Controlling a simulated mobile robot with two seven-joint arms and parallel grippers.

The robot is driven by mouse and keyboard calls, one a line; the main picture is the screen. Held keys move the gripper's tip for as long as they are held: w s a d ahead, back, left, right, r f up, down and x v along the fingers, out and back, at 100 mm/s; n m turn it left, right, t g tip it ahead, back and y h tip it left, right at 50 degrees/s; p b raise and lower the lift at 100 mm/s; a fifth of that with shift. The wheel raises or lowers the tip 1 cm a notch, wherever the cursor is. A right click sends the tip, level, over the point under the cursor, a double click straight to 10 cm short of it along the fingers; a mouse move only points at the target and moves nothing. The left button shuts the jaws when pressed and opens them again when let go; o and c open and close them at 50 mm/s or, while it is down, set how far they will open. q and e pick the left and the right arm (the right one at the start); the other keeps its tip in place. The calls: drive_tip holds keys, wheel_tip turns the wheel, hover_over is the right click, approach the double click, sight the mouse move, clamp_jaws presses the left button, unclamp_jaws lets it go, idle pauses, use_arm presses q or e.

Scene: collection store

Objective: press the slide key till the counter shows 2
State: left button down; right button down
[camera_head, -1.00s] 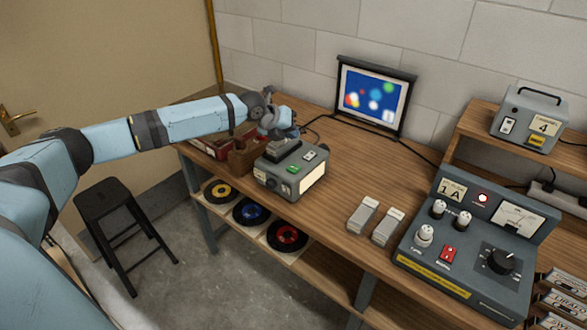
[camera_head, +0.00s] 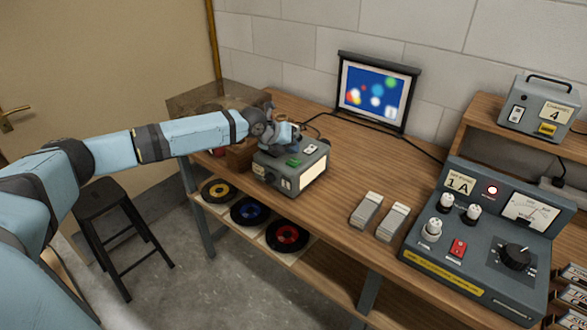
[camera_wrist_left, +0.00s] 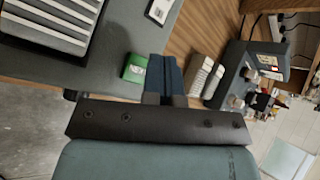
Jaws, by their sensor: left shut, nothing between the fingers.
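The slide projector (camera_head: 311,180) is a grey box on the wooden bench, with a bright front panel. A green key (camera_head: 294,162) is on its top and also shows in the left wrist view (camera_wrist_left: 135,68). My left gripper (camera_head: 293,143) is over the projector's top, behind the green key. In the wrist view its blue fingers (camera_wrist_left: 165,75) are together and empty, just right of the key; contact cannot be told. The screen (camera_head: 376,95) shows coloured spots and a tiny pale mark too small to read. No counter figure is readable on the projector. My right gripper is not in view.
Two pale grey blocks (camera_head: 366,211) lie right of the projector. A control console (camera_head: 478,240) with knobs stands further right, marked 1 A. A grey box (camera_head: 539,105) marked 4 is on the raised shelf. Bench between projector and screen is clear. A black stool (camera_head: 118,215) stands left.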

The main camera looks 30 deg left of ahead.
use_arm(q)
drive_tip(key=shift+f, duration=0.45)
idle(1.1)
idle(0.7)
drive_tip(key=shift+f, duration=0.4)
drive_tip(key=shift+f, duration=0.5)
idle(0.5)
drive_tip(key=shift+r, duration=0.15)
drive_tip(key=shift+r+p, duration=0.55)
drive_tip(key=shift+r, duration=0.2)
